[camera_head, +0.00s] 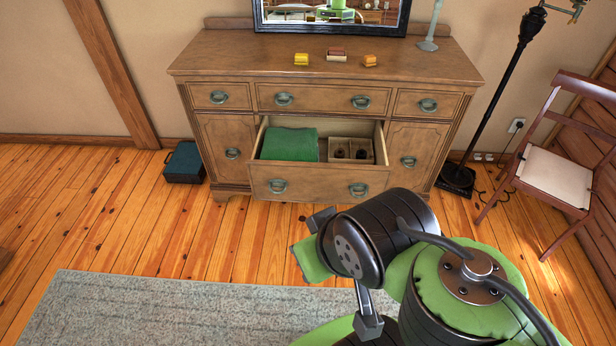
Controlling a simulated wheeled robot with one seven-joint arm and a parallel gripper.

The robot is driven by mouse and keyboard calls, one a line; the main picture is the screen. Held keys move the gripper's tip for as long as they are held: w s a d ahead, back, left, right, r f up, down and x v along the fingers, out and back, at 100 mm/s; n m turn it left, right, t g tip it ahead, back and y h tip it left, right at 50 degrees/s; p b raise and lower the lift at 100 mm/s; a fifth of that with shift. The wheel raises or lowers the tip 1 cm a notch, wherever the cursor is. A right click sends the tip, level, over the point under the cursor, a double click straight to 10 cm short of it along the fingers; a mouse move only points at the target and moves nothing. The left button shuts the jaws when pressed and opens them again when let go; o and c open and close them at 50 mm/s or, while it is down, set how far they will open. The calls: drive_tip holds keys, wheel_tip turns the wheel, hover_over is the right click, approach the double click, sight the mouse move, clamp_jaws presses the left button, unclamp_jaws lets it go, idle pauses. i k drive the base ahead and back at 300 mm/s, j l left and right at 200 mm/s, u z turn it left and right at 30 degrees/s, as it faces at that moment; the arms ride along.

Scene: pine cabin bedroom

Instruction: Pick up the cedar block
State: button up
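A small reddish-brown block (337,50) lies on a pale base on the dresser top. It looks most like the cedar block, but the view is too small to be sure. My gripper (345,270) is low in front of the dresser, well short of the blocks. Its two dark fingers are spread apart, and I see nothing held between them.
The dresser's (215,60) middle drawer (315,184) is pulled out, holding a green cloth (290,144) and a divided box (351,142). A mirror (330,28) and a candlestick (432,25) stand behind. A lamp (500,85) and chair (556,172) are right, a dark case (184,163) left.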

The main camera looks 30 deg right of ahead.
sight(334, 51)
drive_tip(key=i+l+z, duration=0.1)
drive_tip(key=i+l, duration=0.25)
drive_tip(key=i, duration=0.15)
drive_tip(key=i+l, duration=0.3)
drive_tip(key=i, duration=0.2)
drive_tip(key=i+l+z, duration=0.15)
drive_tip(key=i+l, duration=0.15)
drive_tip(key=i, duration=0.2)
